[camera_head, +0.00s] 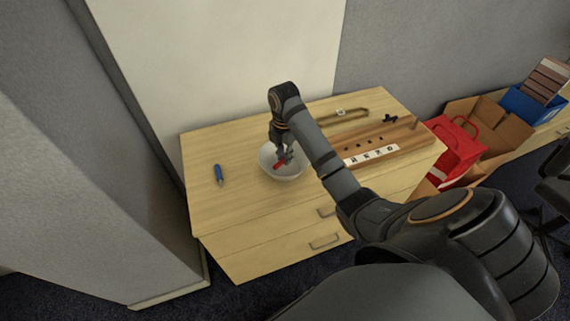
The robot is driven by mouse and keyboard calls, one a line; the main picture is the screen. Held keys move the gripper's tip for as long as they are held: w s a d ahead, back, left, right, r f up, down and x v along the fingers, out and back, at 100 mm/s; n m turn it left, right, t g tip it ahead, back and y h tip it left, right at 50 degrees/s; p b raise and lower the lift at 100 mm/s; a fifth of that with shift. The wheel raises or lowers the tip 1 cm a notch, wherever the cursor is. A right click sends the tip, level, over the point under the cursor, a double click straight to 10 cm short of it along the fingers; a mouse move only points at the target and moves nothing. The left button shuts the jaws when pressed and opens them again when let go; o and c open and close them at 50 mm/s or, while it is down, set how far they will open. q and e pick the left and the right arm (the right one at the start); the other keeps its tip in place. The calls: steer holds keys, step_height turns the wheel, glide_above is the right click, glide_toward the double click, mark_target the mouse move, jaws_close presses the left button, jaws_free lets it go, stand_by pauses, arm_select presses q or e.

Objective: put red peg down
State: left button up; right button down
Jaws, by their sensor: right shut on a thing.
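The red peg (280,164) is held by my right gripper (284,157), which is shut on it. The peg is inside the outline of a white bowl (268,172) on the wooden cabinet top. I cannot tell whether the peg touches the bowl. My right arm reaches in from the lower right and hides part of the bowl's right side. My left gripper is not in view.
A blue marker-like object (218,174) lies left of the bowl on the cabinet top (225,205). A wooden board (390,144) with letter tiles (371,156) lies to the right. A red bag (457,150) and cardboard boxes stand beyond the cabinet's right edge. The front left of the top is clear.

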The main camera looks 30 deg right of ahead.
mark_target(285, 168)
steer(key=shift+f, duration=0.15)
steer(key=shift+w+d+f+b, duration=0.25)
steer(key=shift+f+b, duration=0.3)
steer(key=shift+b, duration=0.45)
step_height(285, 168, down, 3)
steer(key=shift+r, duration=0.3)
steer(key=c, duration=1.3)
jaws_free()
steer(key=shift+f, duration=0.2)
steer(key=shift+r, duration=0.15)
